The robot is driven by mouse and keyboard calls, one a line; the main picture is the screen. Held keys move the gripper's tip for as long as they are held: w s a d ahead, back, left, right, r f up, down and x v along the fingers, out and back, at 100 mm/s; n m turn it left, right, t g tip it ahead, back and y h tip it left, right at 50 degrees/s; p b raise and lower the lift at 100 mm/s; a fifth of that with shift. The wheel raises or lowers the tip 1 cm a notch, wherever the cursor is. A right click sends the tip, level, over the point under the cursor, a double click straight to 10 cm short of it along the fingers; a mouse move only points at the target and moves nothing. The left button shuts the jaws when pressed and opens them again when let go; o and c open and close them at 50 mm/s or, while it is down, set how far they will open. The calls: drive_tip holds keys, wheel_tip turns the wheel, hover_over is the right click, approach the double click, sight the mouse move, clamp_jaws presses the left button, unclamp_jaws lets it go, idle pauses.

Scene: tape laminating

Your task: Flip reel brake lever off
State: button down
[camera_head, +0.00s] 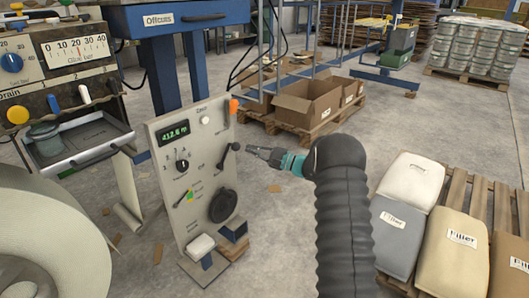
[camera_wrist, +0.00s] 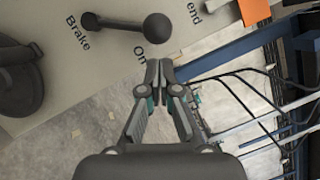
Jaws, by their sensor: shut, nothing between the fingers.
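The brake lever (camera_head: 227,155) is a black arm with a ball knob on a pale grey upright control panel (camera_head: 165,218). In the wrist view the lever (camera_wrist: 125,24) points right from its pivot, beside the printed words "Brake" and "On". Its ball knob (camera_wrist: 157,27) is near the top middle. My gripper (camera_head: 248,150) is just right of the knob in the head view. In the wrist view my gripper (camera_wrist: 158,66) has its fingertips together, empty, and a little below the knob. A small gap shows between them; whether they are level in depth is unclear.
The panel also carries a green display (camera_head: 174,133), a black dial (camera_head: 182,166), an orange part (camera_head: 233,106) and a black round handwheel (camera_head: 222,206). A big pale roll (camera_head: 45,240) stands at left. Filler bags (camera_head: 413,180) lie on a pallet at right. Cardboard boxes (camera_head: 305,103) stand behind.

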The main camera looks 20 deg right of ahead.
drive_tip(key=shift+s+a+r, duration=0.1)
drive_tip(key=shift+a+r, duration=0.05)
drive_tip(key=shift+a, duration=0.3)
drive_tip(key=shift+s+a+r, duration=0.1)
drive_tip(key=shift+a+r, duration=0.05)
drive_tip(key=shift+a, duration=0.25)
